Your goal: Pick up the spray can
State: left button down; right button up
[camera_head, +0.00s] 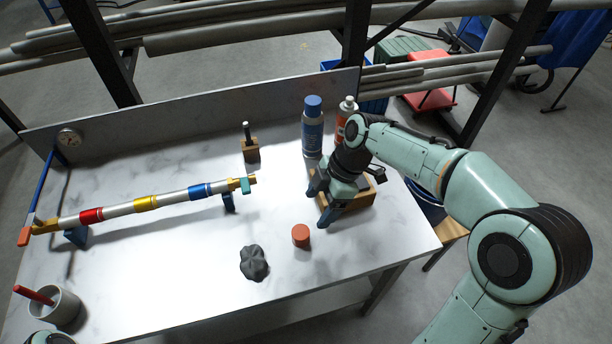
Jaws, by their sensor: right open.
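A blue spray can (313,130) with a blue cap stands upright near the back panel of the table, right of the middle. My right gripper (321,201) is open, its blue fingers pointing down and to the left, in front of the can and apart from it. It is over the near left side of a wooden tray (358,207), and I see nothing between its fingers. Whether it touches the tray I cannot tell. My left gripper is not in view.
A white-capped bottle (347,105) with a red-orange label stands right of the can, partly behind my right arm. A wooden block with a dark peg (250,150) stands left. An orange cylinder (300,235) and dark lump (254,263) lie in front. A banded pipe (145,203) rests on supports.

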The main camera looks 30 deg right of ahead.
aim_at(344, 111)
jog(key=k, duration=1)
